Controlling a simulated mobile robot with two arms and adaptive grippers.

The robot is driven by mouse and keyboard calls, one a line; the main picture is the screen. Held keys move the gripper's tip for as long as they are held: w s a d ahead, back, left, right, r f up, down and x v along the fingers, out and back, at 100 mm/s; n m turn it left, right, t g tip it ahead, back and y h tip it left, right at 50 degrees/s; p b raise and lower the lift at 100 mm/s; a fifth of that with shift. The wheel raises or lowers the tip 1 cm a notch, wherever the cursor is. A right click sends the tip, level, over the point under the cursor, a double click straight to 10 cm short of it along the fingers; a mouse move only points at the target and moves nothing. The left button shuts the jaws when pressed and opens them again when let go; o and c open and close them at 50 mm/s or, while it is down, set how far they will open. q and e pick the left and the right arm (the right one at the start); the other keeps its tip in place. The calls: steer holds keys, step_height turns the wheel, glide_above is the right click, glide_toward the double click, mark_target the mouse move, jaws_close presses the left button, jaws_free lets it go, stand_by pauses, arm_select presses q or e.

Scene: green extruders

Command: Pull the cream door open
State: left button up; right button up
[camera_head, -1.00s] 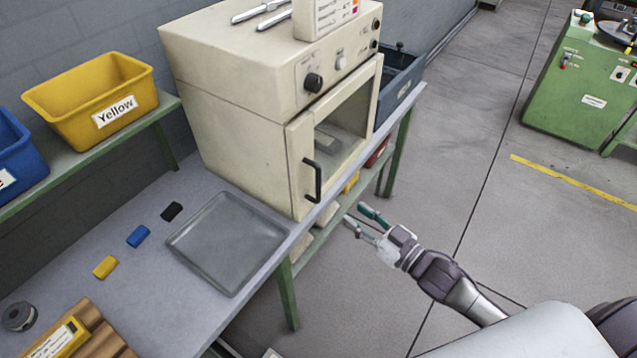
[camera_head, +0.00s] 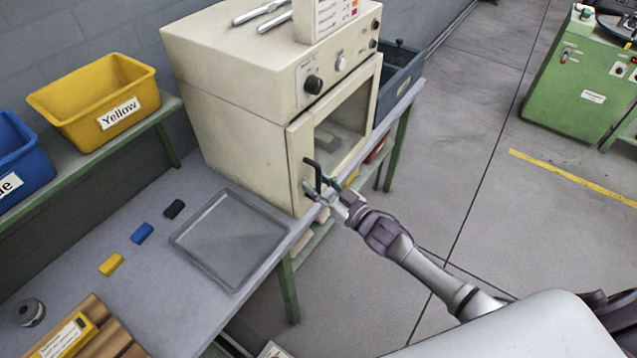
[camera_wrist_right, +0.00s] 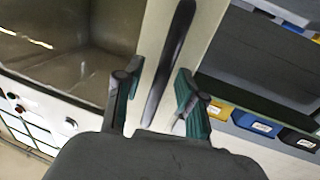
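The cream door (camera_head: 331,140) with its window is on the front of the cream oven (camera_head: 225,85) and looks closed. Its black bar handle (camera_head: 312,173) stands upright near the door's left edge. My right gripper (camera_head: 318,187) is at the lower part of the handle. In the right wrist view the gripper (camera_wrist_right: 155,92) is open, and the black handle (camera_wrist_right: 170,55) runs between its two fingers; I see no clear contact. The cream door frame (camera_wrist_right: 152,40) lies behind it. My left gripper is in no view.
A grey tray (camera_head: 230,240) lies on the bench left of the oven, beside black, blue and yellow blocks. A yellow bin (camera_head: 95,100) and a blue bin (camera_head: 20,165) stand on the shelf. The floor (camera_head: 440,160) right of the bench is open.

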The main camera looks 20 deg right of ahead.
jaws_close()
steer(key=shift+s, duration=0.1)
